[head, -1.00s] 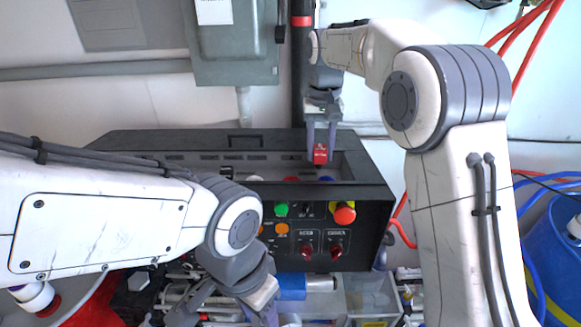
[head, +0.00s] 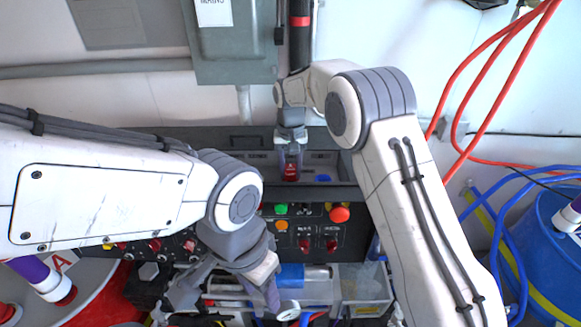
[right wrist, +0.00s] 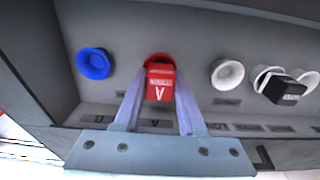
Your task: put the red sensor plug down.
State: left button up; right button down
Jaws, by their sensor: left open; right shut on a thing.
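In the head view the right gripper (head: 290,163) holds the red plug (head: 290,173) down inside the console's open recess. My left gripper (head: 226,298) is open and empty at the lower middle, in front of the console.
A blue socket (right wrist: 94,63) is left of the red one and a white socket (right wrist: 227,74) right of it. A black plug (right wrist: 284,89) sits at another white socket. The console front has buttons, including a red one (head: 340,214). A blue barrel (head: 553,250) stands right.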

jog(key=c, duration=0.5)
grip_release()
jog(key=shift+f, duration=0.1)
